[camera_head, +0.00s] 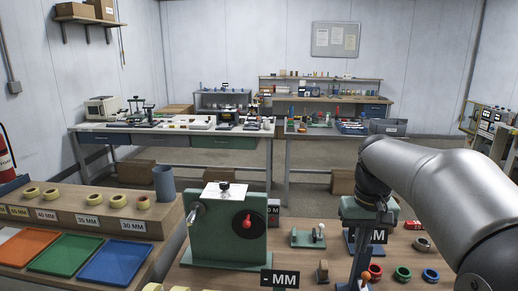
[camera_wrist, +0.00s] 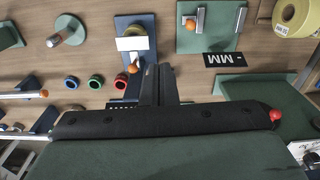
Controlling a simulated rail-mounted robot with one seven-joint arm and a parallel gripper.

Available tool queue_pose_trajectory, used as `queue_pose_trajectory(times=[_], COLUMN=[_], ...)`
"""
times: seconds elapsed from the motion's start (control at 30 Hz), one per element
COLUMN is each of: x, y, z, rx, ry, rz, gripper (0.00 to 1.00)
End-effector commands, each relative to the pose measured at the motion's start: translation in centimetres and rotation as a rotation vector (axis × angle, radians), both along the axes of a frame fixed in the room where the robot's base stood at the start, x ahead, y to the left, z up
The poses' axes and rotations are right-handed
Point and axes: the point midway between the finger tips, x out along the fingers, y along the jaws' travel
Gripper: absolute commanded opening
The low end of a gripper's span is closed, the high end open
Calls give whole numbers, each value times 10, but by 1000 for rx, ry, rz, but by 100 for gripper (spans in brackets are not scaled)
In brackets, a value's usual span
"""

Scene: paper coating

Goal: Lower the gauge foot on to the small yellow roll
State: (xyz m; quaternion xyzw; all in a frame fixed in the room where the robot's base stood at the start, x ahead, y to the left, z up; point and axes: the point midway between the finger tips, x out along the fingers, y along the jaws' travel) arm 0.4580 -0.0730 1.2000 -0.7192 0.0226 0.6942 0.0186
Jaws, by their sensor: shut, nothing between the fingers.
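My gripper (camera_wrist: 160,72) is shut and empty in the wrist view, its dark fingers together just beside an orange-balled lever (camera_wrist: 134,68). The orange ball also shows low in the head view (camera_head: 366,277). The lever belongs to a blue-based stand (camera_wrist: 133,22) with a white plate, which looks like the gauge; its foot cannot be made out. I cannot tell whether finger and lever touch. A yellow roll (camera_wrist: 297,15) lies at the top right corner of the wrist view, apart from the stand.
A "- MM" sign (camera_wrist: 220,60) stands beside a green base with a metal bar (camera_wrist: 208,28). A green machine with a red knob (camera_head: 229,235) rises at centre. Red, green and blue rings (camera_head: 402,273) lie right. Several yellow rolls (camera_head: 95,199) sit on the left rack.

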Motion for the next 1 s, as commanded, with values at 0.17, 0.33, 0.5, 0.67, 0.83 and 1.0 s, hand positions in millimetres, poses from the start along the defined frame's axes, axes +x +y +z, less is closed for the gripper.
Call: queue_pose_trajectory(times=[0.17,0.33,0.5,0.67,0.83,1.0], x=[-95,-165,-195,-151,-47,36], y=[46,67,73,62,22,-29], z=[-52,-100,-123,-107,-71,-50], rx=[1,3,6,-4,-28,-53], ry=[-22,-38,-44,-69,-124,-170], rz=[31,48,54,36,2,-27], gripper=[0,0,0,0,0,0])
